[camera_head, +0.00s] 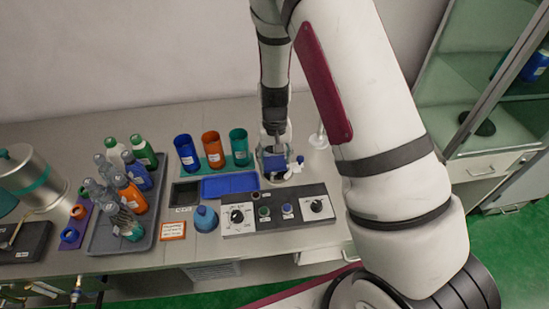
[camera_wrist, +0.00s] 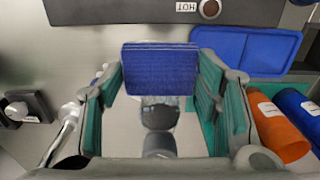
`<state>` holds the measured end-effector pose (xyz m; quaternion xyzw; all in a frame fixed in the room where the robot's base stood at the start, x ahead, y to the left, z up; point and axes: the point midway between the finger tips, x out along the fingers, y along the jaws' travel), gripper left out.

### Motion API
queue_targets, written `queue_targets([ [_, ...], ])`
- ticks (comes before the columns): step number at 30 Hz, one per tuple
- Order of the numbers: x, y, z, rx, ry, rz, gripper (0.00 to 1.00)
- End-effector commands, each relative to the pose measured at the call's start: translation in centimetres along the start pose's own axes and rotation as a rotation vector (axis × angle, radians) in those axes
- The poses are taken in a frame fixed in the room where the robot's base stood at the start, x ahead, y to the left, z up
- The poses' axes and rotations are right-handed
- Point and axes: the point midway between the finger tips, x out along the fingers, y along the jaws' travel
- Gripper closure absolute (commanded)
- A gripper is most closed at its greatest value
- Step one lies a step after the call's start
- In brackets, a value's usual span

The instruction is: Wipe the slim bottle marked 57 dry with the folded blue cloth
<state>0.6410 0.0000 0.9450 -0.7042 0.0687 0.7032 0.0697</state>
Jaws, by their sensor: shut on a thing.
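My gripper (camera_head: 275,150) is low over the bench, behind the right part of the control panel. In the wrist view my gripper (camera_wrist: 160,75) has its teal-padded fingers on either side of the folded blue cloth (camera_wrist: 160,68) and is shut on it. Several bottles, some slim and grey (camera_head: 104,165), stand in a grey tray (camera_head: 100,240) at left. I cannot read the number 57 on any.
A blue tray (camera_head: 230,185) lies left of my gripper. Blue (camera_head: 186,152), orange (camera_head: 212,149) and teal (camera_head: 239,146) cups stand behind it. The control panel (camera_head: 280,212) with knobs is in front, with a blue round-topped object (camera_head: 205,219) beside it. A glass cabinet (camera_head: 490,120) stands right.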

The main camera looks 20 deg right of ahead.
Motion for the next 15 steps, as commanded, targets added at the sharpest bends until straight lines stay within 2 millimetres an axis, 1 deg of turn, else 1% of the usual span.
queue_targets([
  [15, 0.01, -0.01, -0.75, 0.0, 0.001, 0.0, 0.61],
])
